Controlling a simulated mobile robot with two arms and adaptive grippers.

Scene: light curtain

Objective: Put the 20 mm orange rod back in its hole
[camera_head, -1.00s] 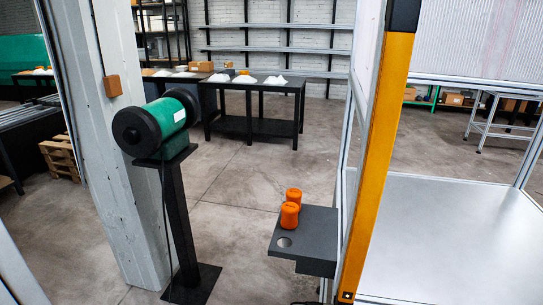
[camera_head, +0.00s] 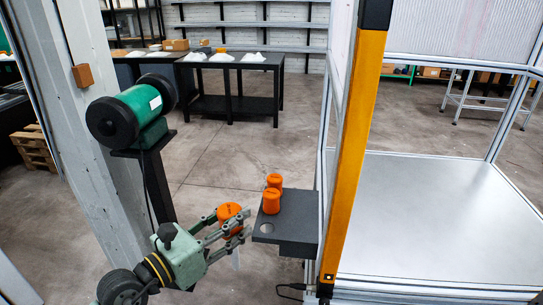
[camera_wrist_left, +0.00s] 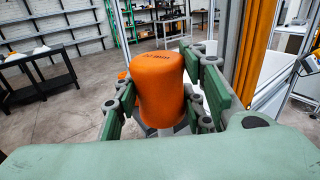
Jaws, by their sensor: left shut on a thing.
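My left gripper (camera_head: 232,229) is shut on the orange rod (camera_head: 228,212), gripping its thick orange handle. The handle also fills the middle of the left wrist view (camera_wrist_left: 158,88), between the green finger pads. A thin pale tip shows below the fingers in the head view. The dark grey holder shelf (camera_head: 297,225) is just to the right of the gripper. Its one visible empty hole (camera_head: 267,228) is near its front left corner. Two other orange handles stand in the shelf behind the hole, the nearer one (camera_head: 271,201) and the farther one (camera_head: 274,181). My right gripper is out of view.
The yellow light curtain post (camera_head: 353,160) and a metal frame stand right of the shelf. A green cylinder on a black stand (camera_head: 133,113) is at left, beside a pale column (camera_head: 85,130). Open floor lies behind the shelf.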

